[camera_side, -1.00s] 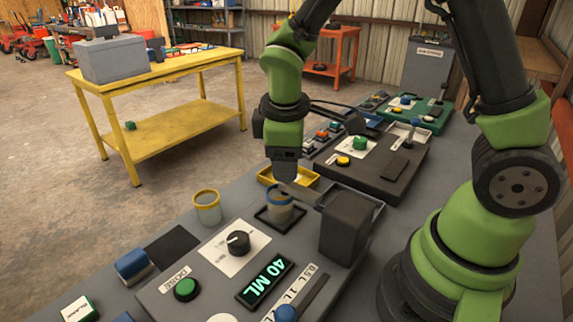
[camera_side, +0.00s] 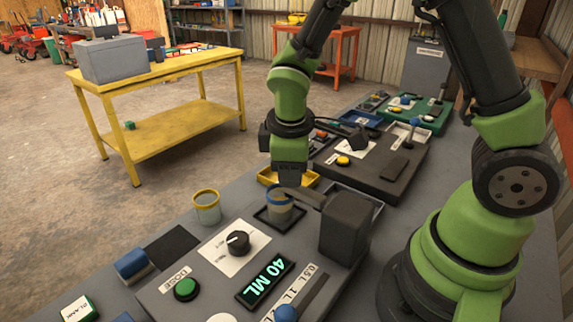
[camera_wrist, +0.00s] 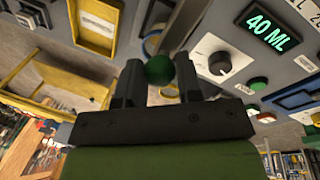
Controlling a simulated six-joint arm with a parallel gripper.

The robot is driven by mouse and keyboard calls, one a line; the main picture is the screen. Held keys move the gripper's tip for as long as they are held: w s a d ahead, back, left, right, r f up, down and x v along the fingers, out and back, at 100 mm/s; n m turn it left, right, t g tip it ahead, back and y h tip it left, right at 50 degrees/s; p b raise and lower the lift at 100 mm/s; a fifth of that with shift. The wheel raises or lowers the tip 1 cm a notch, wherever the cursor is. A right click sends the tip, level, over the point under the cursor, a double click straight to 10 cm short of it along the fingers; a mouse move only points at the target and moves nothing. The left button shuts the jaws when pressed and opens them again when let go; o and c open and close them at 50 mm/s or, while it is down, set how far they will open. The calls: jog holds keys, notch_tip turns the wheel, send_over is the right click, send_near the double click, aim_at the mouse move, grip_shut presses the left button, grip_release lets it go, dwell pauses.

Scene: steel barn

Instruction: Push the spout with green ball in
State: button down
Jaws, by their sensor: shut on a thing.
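The spout (camera_side: 310,198) is a dark arm reaching left from a dark grey box (camera_side: 346,225), above a blue-rimmed cup (camera_side: 279,207). In the wrist view the green ball (camera_wrist: 159,69) sits between the two dark fingers of my gripper (camera_wrist: 159,82). My gripper (camera_side: 290,184) points down at the spout's free end in the side view and is shut on the green ball. In that side view the gripper hides the ball and the spout's tip.
A yellow-rimmed cup (camera_side: 206,208) stands left of the blue-rimmed one. In front are a black knob (camera_side: 238,242), a green button (camera_side: 187,289) and a display reading 40 ML (camera_side: 265,282). A yellow tray (camera_side: 266,177) lies behind the spout.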

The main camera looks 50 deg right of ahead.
jog(key=shift+s, duration=1.25)
jog(key=c, duration=0.8)
grip_release()
jog(key=r, duration=0.3)
jog(key=a+r, duration=0.1)
jog(key=r, duration=0.2)
jog(key=s+r, duration=0.1)
jog(key=r, duration=0.2)
jog(key=shift+a+r, duration=0.3)
jog(key=shift+r, duration=0.1)
